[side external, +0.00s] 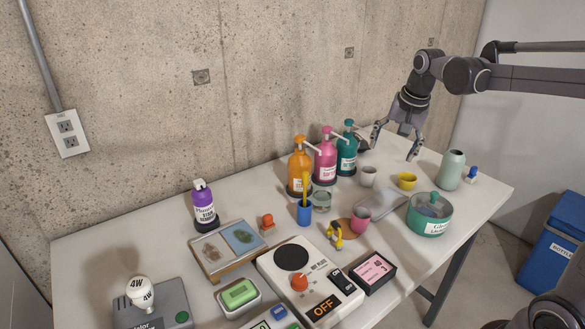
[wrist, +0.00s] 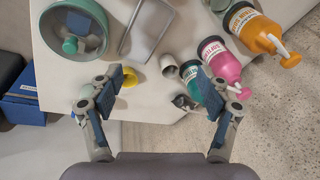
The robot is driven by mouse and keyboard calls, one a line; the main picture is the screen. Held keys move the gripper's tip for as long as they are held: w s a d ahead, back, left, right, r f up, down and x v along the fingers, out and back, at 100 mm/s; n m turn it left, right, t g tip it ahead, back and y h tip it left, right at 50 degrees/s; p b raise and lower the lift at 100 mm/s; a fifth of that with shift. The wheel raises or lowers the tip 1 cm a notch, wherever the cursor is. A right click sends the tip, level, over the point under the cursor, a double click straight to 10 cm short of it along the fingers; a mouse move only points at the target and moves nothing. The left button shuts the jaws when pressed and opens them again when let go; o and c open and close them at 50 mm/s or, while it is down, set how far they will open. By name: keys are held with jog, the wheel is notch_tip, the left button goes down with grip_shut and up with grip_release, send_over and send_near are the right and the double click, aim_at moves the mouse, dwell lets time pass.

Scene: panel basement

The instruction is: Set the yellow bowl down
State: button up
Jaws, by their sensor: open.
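The yellow bowl (side external: 406,180) is small and sits on the table towards its right part, beside a small white cup (side external: 368,176). My gripper (side external: 396,146) is open above the table, behind and above the bowl, with nothing between its fingers. In the wrist view my gripper (wrist: 163,108) is spread wide. The yellow bowl (wrist: 129,78) shows there next to the left finger, which hides part of it. The bowl looks apart from the gripper in the side view.
Teal (side external: 347,153), pink (side external: 326,157) and orange (side external: 299,167) pump bottles stand left of my gripper. A green-grey bottle (side external: 451,170) and a teal round container (side external: 430,213) stand to the right. A clear tray (side external: 381,203) lies in front of the bowl.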

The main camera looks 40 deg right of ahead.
jog(key=s+a+f+n+t+y, duration=0.1)
jog(key=s+a+f+n+t, duration=0.3)
jog(key=s+a+n, duration=0.8)
notch_tip(320, 180, down, 2)
jog(key=s+a, duration=0.1)
jog(key=a, duration=0.2)
jog(key=shift+s, duration=0.35)
